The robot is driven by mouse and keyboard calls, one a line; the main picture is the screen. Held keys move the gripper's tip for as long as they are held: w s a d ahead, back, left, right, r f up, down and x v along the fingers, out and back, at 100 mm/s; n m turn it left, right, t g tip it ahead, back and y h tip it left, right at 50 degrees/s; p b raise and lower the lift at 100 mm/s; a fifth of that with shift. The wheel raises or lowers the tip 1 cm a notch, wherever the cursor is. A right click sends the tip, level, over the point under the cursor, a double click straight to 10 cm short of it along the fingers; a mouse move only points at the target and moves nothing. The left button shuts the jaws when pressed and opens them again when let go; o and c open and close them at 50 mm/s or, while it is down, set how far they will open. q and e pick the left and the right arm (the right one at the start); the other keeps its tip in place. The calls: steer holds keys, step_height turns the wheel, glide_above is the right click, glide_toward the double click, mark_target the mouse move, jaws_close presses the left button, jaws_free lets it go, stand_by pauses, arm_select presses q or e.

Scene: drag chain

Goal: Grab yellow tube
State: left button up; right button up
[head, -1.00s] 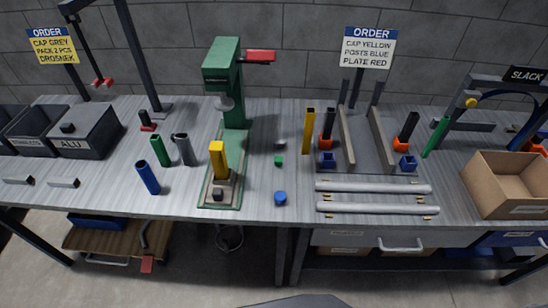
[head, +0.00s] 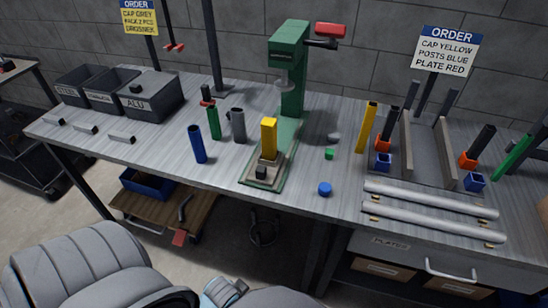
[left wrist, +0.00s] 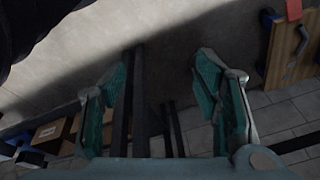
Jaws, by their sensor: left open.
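A yellow tube (head: 366,127) stands slightly tilted on the bench, left of the rail fixture. A second yellow upright piece (head: 269,138) stands in the base of the green press; I cannot tell whether it is a tube or a block. My left gripper (left wrist: 162,92) shows in the left wrist view with its teal-padded fingers spread apart and nothing between them. No yellow piece shows in that view. In the head view, grey parts of my arm are low at the left, well below the bench top. My right gripper is not in view.
The green press (head: 292,75) rises behind the yellow piece, its red handle reaching right. Blue (head: 198,145), green (head: 214,121) and grey (head: 238,125) tubes stand left of it. Two long grey bars (head: 430,199) lie at the front right. Dark bins (head: 90,92) stand at the left.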

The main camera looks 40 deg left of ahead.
arm_select(q)
steer(key=w+a+r+t+b, duration=0.1)
steer(key=w+r+b, duration=0.25)
steer(key=r, duration=0.25)
steer(key=n+t+y, duration=0.4)
steer(key=t+y, duration=0.1)
steer(key=t, duration=0.8)
glide_toward(267, 137)
steer(key=x, duration=1.1)
steer(key=shift+w+a+p, duration=0.1)
steer(key=shift+w+p, duration=0.1)
steer(key=shift+p, duration=0.1)
steer(key=shift+w+a+f, duration=0.1)
steer(key=shift+w, duration=0.3)
steer(key=shift+s, duration=0.1)
jaws_close()
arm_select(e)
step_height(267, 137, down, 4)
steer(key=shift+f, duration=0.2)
